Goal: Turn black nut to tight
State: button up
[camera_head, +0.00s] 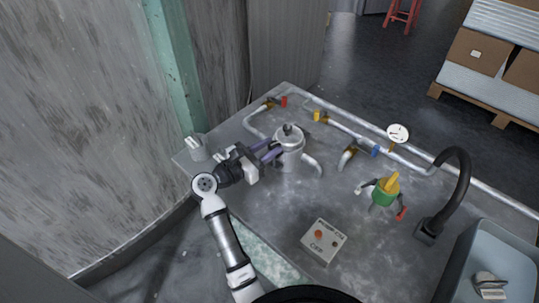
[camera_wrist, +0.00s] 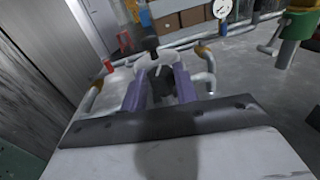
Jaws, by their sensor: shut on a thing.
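A round metal vessel (camera_head: 290,140) stands on the bench, with a dark knob (camera_head: 287,129) on top. My gripper (camera_head: 274,151) reaches in from the left with its purple fingers level against the vessel's side. In the wrist view the two fingers (camera_wrist: 160,72) stand on either side of a small dark piece, which looks like the black nut (camera_wrist: 162,86), and are shut on it. The vessel (camera_wrist: 165,62) is just beyond the fingertips, and its dark knob (camera_wrist: 150,40) rises above them. The fingers hide the nut in the head view.
Metal pipes with red, yellow and blue valve handles and a gauge (camera_head: 398,133) run along the back of the bench (camera_head: 270,215). A green and yellow valve (camera_head: 386,189), a button box (camera_head: 323,241), a black tap (camera_head: 455,190) and a sink (camera_head: 480,255) are to the right.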

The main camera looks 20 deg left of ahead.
jog(key=shift+w+a+m+g+h+b, duration=0.15)
jog(key=shift+m+g+h+b, duration=0.85)
jog(key=shift+h+b, duration=0.3)
jog(key=shift+w+a+m+g+h+b, duration=0.1)
jog(key=shift+m+g+h+b, duration=0.95)
jog(key=shift+b, duration=0.4)
jog(key=o, duration=0.7)
jog(key=b+v, duration=0.2)
jog(key=v, duration=1.1)
jog(key=shift+s+a+b, duration=0.25)
jog(key=shift+a+b, duration=0.1)
jog(key=shift+o, duration=0.3)
jog(key=shift+f, duration=0.1)
